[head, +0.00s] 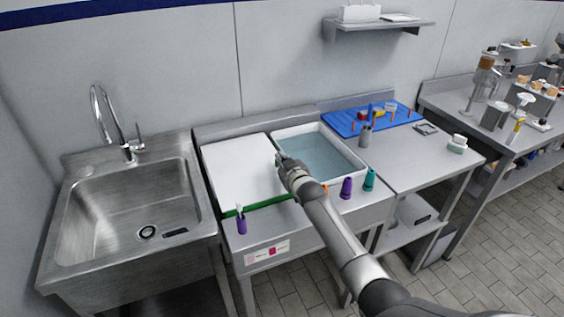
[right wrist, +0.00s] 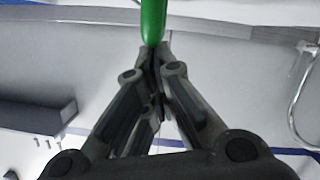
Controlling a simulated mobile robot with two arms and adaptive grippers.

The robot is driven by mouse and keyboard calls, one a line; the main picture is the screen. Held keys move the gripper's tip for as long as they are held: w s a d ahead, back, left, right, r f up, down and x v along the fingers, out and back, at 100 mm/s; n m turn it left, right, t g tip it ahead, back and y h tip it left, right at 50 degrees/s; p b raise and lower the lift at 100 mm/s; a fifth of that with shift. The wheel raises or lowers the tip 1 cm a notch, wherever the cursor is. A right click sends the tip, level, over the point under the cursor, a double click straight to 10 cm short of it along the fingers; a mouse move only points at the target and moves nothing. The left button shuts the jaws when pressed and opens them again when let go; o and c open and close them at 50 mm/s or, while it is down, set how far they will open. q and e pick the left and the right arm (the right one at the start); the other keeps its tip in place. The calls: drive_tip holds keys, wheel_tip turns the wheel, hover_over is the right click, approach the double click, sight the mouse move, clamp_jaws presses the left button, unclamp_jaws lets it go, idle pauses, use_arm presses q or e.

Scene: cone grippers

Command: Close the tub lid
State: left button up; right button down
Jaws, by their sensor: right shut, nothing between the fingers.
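The white tub (head: 352,160) is set in the steel counter, and its right part is open with bluish water showing. A flat white lid panel (head: 232,160) lies to the left of the open water. A green bar (head: 258,206) runs along the front of the panel. My right gripper (head: 281,157) is at the panel's right edge, beside the open water. In the right wrist view my right gripper (right wrist: 153,52) is shut and empty, with its fingertips close to the end of a green bar (right wrist: 153,20); I cannot tell whether they touch. My left gripper is not in view.
Purple bottles (head: 346,188) and a teal bottle (head: 369,180) stand at the counter's front right, with another purple one (head: 241,222) at front left. A steel sink (head: 130,215) is left. A blue mat (head: 345,122) with small items lies behind right.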

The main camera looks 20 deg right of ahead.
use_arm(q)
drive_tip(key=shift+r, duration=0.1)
use_arm(e)
drive_tip(key=shift+f, duration=0.15)
wheel_tip(320, 180, up, 5)
drive_tip(key=p, duration=0.4)
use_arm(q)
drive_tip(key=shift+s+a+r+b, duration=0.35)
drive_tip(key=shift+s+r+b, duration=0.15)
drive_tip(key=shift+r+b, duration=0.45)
use_arm(e)
drive_tip(key=v, duration=0.9)
drive_tip(key=shift+s+a+f, duration=0.25)
drive_tip(key=shift+s+a, duration=0.05)
drive_tip(key=shift+s, duration=0.15)
